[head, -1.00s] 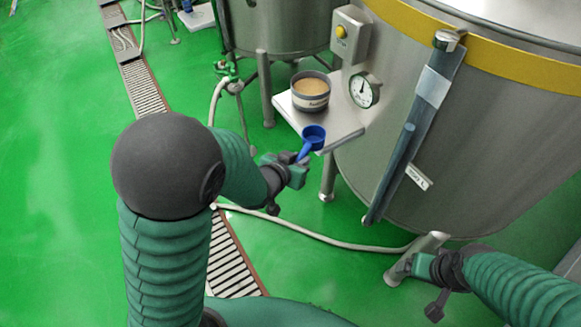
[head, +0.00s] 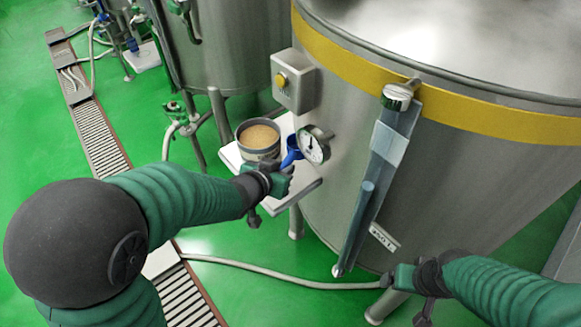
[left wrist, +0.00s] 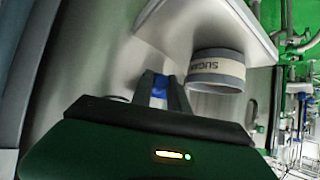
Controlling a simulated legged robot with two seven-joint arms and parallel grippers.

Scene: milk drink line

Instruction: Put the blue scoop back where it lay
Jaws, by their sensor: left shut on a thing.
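The blue scoop (head: 292,152) is held by my left gripper (head: 287,170), which is shut on its handle. In the head view the scoop's cup is over the back right of the small steel shelf (head: 304,193), between the round tub and the gauge. I cannot tell whether it touches the shelf. In the left wrist view a bit of the scoop's blue (left wrist: 160,88) shows between the fingers. The tub (head: 259,140), marked SUGAR in the left wrist view (left wrist: 216,70), stands open and full of tan grains. My right gripper (head: 393,278) is low at the right; its jaws are unclear.
The big steel vat (head: 460,190) with a yellow band fills the right. A gauge (head: 314,146) and a control box (head: 294,82) with a yellow button are on its side, close to the shelf. A hose (head: 270,279) crosses the green floor below. The shelf's front is bare.

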